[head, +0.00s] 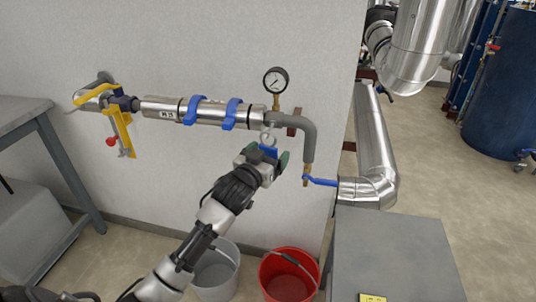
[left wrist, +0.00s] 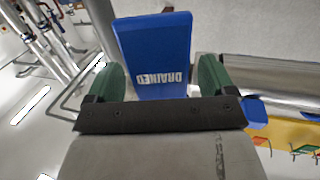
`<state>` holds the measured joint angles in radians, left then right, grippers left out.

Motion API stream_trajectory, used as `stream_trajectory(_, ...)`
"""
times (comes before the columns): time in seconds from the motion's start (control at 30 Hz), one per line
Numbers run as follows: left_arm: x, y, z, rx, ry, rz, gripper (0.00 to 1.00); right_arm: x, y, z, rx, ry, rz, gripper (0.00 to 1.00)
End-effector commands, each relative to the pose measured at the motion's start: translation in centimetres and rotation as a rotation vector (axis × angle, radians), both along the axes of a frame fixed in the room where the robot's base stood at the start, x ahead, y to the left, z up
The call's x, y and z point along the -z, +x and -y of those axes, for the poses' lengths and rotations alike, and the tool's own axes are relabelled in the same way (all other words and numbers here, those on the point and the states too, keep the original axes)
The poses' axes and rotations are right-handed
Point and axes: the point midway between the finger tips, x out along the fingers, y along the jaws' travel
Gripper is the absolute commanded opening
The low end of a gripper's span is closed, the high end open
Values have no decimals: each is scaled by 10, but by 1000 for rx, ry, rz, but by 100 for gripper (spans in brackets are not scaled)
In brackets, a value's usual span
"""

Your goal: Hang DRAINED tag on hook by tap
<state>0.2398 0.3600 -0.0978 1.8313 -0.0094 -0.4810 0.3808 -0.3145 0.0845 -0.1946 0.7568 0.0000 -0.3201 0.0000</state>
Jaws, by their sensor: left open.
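The blue DRAINED tag (head: 268,151) is upright just below the right end of the steel pipe, with a pale ring at its top. In the left wrist view the tag (left wrist: 155,55) stands between my fingers, its lettering upside down, with gaps at both sides. My left gripper (head: 264,158) is open around the tag, green fingertips apart. The tap (head: 306,174), brass with a blue lever, is right of the tag on the bent grey pipe. I cannot make out the hook clearly, nor whether the ring sits on it. My right gripper is not in view.
A pressure gauge (head: 276,81) stands above the pipe. A red bucket (head: 289,277) and a grey bucket (head: 216,272) are on the floor below. A grey cabinet (head: 395,250) with a yellow tag (head: 372,298) is at right. A yellow clamp (head: 122,130) is at left.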

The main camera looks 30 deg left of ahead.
Motion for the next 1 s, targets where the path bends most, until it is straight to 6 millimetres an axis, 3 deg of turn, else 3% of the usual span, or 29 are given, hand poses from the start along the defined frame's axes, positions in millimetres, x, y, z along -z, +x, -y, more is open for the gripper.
stream_trajectory(0.27, 1, -10, 0, 1, 0, -1, 84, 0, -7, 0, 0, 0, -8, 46)
stream_trajectory(0.7, 1, -91, -1, 0, 0, -2, 84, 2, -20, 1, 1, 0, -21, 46)
stream_trajectory(1.0, 0, -108, -1, 0, 0, 0, 84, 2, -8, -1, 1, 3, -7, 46)
